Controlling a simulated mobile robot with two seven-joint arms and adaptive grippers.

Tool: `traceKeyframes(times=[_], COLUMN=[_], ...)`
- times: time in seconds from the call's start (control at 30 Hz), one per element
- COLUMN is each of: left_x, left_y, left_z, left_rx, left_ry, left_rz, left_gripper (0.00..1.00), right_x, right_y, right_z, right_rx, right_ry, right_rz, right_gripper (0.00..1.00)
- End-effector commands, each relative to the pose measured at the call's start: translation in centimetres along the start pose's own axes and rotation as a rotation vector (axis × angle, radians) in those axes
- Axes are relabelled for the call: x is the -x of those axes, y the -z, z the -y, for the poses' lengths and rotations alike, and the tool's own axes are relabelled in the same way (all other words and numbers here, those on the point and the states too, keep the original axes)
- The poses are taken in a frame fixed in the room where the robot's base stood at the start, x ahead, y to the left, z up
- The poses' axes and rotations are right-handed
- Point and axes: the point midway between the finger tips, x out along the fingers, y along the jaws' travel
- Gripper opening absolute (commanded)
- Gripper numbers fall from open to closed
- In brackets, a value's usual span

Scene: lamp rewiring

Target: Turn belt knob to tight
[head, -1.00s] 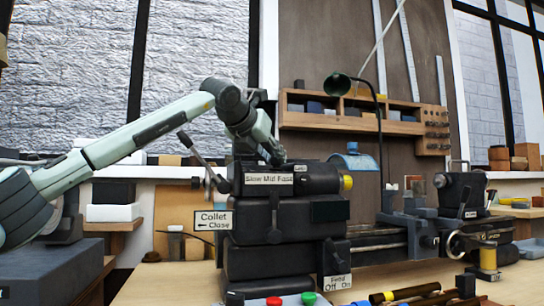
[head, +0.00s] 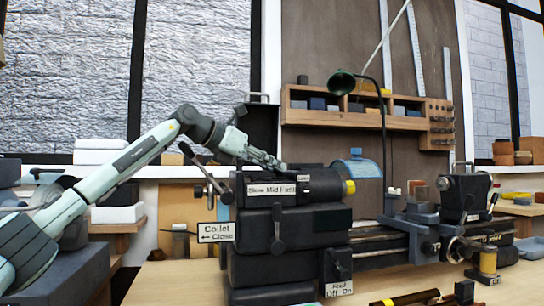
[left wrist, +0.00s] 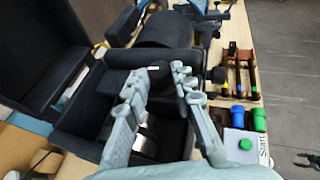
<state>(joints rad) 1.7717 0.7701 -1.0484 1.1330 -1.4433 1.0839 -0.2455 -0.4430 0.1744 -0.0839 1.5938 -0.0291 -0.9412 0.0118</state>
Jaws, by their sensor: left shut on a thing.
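The lathe headstock (head: 290,214) is a dark box stack with a "Slow Mid Fast" label (head: 271,189) on its front. Its black lid (head: 262,127) stands open behind; it also shows at left in the left wrist view (left wrist: 38,60). My left gripper (head: 279,163) reaches in from the left at a shallow slant, fingertips at the headstock's top. In the left wrist view its fingers (left wrist: 165,72) are over the open compartment, around a small dark part that I take for the belt knob; it is mostly hidden. The tight mark cannot be read.
A lever with a dark ball (head: 186,148) rises left of the headstock, near my forearm. A "Collet Close" sign (head: 217,232) is below it. A green lamp (head: 341,82) hangs above right. Green and blue caps (left wrist: 258,118) stand at right in the left wrist view.

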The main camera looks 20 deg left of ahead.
Motion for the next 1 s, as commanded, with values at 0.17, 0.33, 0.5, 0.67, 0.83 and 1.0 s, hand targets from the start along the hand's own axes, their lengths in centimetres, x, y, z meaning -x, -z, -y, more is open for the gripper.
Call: traceKeyframes(times=[0.17, 0.33, 0.5, 0.67, 0.83, 1.0], left_x=[0.02, -0.01, 0.01, 0.01, 0.02, 0.01], left_y=[-0.09, -0.04, -0.03, -0.02, -0.03, -0.02], left_z=[-0.22, -0.25, -0.31, -0.30, -0.30, -0.28], left_rx=[-0.024, -0.039, -0.043, -0.043, -0.043, -0.043], left_ry=[0.061, 0.091, 0.098, 0.097, 0.097, 0.097], left_rz=[0.002, 0.001, 0.001, 0.001, 0.000, 0.000], left_gripper=[0.00, 0.00, 0.00, 0.00, 0.32, 0.34], right_x=[-0.79, -1.02, -1.07, -1.07, -1.07, -1.07], right_y=[-0.81, -1.07, -1.11, -1.10, -1.10, -1.10], right_z=[-0.03, -0.02, -0.01, 0.00, 0.00, 0.00], right_rx=[0.011, 0.014, 0.015, 0.015, 0.014, 0.014], right_ry=[-0.004, -0.004, -0.004, -0.004, -0.004, -0.004], right_rz=[0.008, 0.010, 0.010, 0.010, 0.010, 0.011], right_gripper=[0.40, 0.40, 0.40, 0.40, 0.40, 0.40])
